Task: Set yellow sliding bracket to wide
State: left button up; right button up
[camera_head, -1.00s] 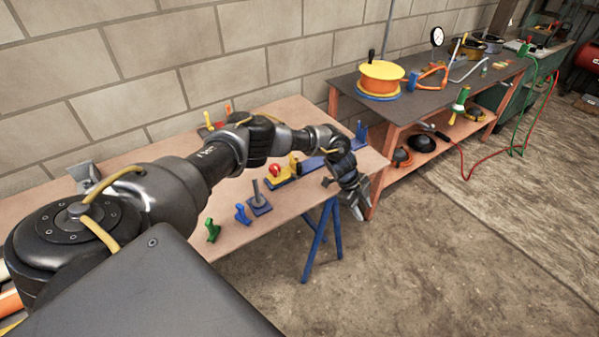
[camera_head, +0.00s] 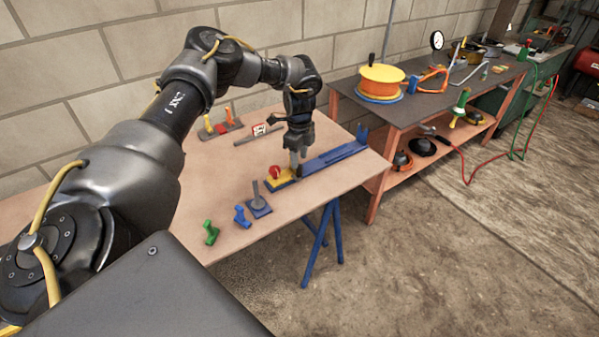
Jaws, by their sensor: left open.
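A long blue rail (camera_head: 338,156) lies on the wooden table, with a blue upright at its far right end. At its near left end is a yellow block (camera_head: 279,184) with a red knob (camera_head: 275,171) on top. My left gripper (camera_head: 295,167) points down just right of the red knob, at the near end of the rail. It is open, and its fingers cover the place of the smaller yellow upright bracket, which I cannot make out clearly. I cannot tell whether the fingers touch it. My right gripper is out of view.
A grey lever on a blue base (camera_head: 259,207), a blue piece (camera_head: 242,214) and a green piece (camera_head: 211,232) stand near the table's front edge. The table's (camera_head: 215,180) left middle is clear.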

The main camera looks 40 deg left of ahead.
aim_at(299, 176)
pick_arm(q)
notch_tip(299, 176, down, 7)
jog(key=shift+f+p, duration=0.2)
jog(key=shift+p, duration=0.15)
jog(key=shift+c, duration=0.3)
grip_shut()
